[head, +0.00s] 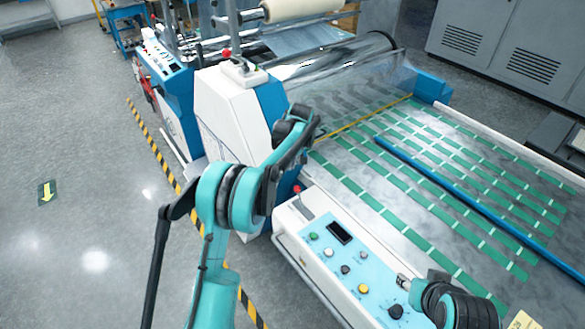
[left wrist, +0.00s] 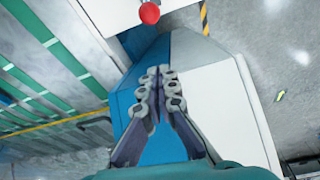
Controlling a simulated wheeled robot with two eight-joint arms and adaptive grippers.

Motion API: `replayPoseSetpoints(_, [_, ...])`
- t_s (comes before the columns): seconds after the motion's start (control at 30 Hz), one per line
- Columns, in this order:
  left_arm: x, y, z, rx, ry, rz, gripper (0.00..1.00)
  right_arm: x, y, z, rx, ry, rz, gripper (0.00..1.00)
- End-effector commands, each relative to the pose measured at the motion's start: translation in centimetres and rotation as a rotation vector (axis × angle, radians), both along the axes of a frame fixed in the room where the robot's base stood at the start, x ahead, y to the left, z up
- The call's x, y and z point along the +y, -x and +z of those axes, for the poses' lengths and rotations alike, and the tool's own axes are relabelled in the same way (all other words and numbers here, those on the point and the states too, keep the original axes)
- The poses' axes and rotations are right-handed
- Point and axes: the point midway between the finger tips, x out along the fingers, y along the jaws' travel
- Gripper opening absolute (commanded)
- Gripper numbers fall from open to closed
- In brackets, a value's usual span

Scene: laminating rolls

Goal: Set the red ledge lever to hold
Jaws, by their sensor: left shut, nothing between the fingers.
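The red ledge lever shows as a red knob (head: 297,188) on the white ledge at the far end of the control panel. It also shows as a red ball (left wrist: 149,13) at the top of the left wrist view. My left gripper (head: 303,127) is raised beside the machine's white and blue housing, above and apart from the knob. Its fingers (left wrist: 165,76) are shut and empty in the left wrist view, with a gap to the red ball. The lever's stem and setting cannot be made out. My right gripper (head: 440,293) is partly in view at the lower right; its fingers are unclear.
The control panel (head: 325,262) carries several knobs and buttons. The white and blue housing (head: 225,110) has another red knob (head: 226,53) on top. A bed with green strips (head: 400,205) fills the right. Open floor (head: 90,200) lies at left.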

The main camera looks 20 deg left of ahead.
Motion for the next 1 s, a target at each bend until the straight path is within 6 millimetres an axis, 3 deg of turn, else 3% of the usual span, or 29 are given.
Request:
replayPoseSetpoints(0.37, [1.4, -1.5, -7.9, 0.000, 0.000, 0.001, 0.00, 0.0, 0.0, -1.6, 0.000, 0.000, 0.000, 0.40])
replayPoseSetpoints(0.6, [-1.0, 1.0, -7.2, 0.000, 0.000, -0.002, 0.00, 0.0, 0.0, -1.9, 0.000, 0.000, 0.000, 0.40])
replayPoseSetpoints(1.0, [-1.5, 1.5, -7.1, -0.001, 0.001, -0.001, 0.00, 0.0, 0.0, -1.9, 0.000, 0.000, 0.000, 0.40])
